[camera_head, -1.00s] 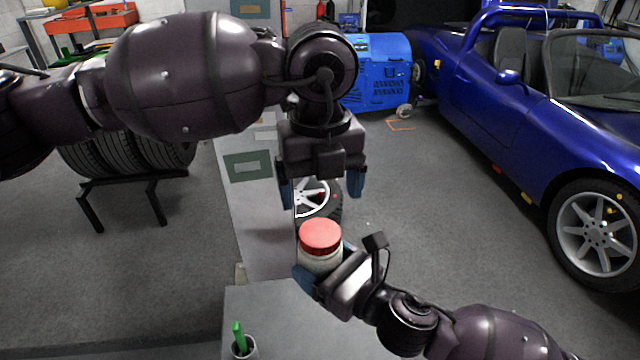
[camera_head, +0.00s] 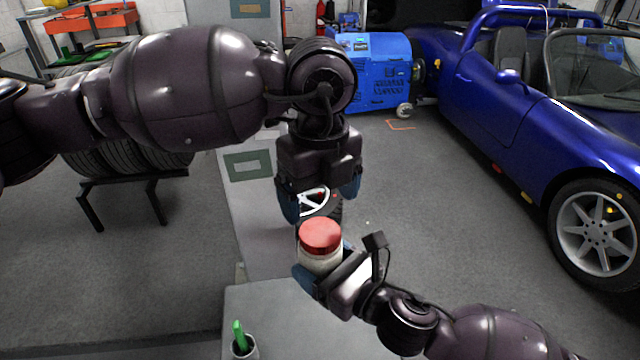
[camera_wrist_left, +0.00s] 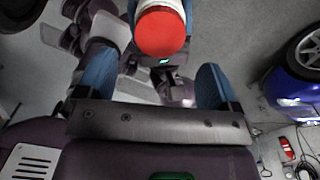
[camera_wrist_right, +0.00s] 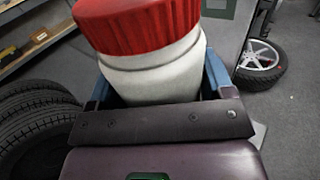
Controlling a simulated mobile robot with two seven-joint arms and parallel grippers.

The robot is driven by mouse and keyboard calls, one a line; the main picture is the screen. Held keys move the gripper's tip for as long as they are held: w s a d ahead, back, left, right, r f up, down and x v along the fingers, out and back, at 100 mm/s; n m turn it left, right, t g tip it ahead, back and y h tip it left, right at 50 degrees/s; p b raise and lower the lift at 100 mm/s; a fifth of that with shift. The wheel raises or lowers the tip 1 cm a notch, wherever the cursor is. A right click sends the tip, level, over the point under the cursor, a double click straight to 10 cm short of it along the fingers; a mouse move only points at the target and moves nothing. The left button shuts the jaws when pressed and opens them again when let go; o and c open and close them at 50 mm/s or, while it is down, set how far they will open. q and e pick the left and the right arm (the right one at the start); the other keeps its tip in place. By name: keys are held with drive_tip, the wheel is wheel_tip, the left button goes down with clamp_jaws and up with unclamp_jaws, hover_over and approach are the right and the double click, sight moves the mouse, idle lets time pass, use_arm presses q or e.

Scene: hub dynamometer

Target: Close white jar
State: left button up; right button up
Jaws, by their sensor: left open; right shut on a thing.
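The white jar (camera_head: 318,262) stands upright in my right gripper (camera_head: 322,280), held above the grey table. My right gripper's blue fingers are shut around the jar body, as the right wrist view (camera_wrist_right: 160,78) also shows. A red ribbed lid (camera_head: 320,234) sits on top of the jar, with some white neck showing below its rim; I cannot tell how tight it is. My left gripper (camera_head: 320,203) is open and empty, pointing down just above and behind the lid. In the left wrist view the lid (camera_wrist_left: 162,32) lies ahead of the open fingers, not between them.
A grey table (camera_head: 270,310) is below, with a cup holding a green item (camera_head: 239,336) at its front left. A loose wheel (camera_wrist_right: 260,62) lies on the floor. A blue car (camera_head: 530,110) stands right, a tyre rack (camera_head: 125,185) left.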

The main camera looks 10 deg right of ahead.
sight(320, 231)
use_arm(q)
drive_tip(key=shift+f, duration=3.25)
drive_tip(key=shift+c, duration=0.3)
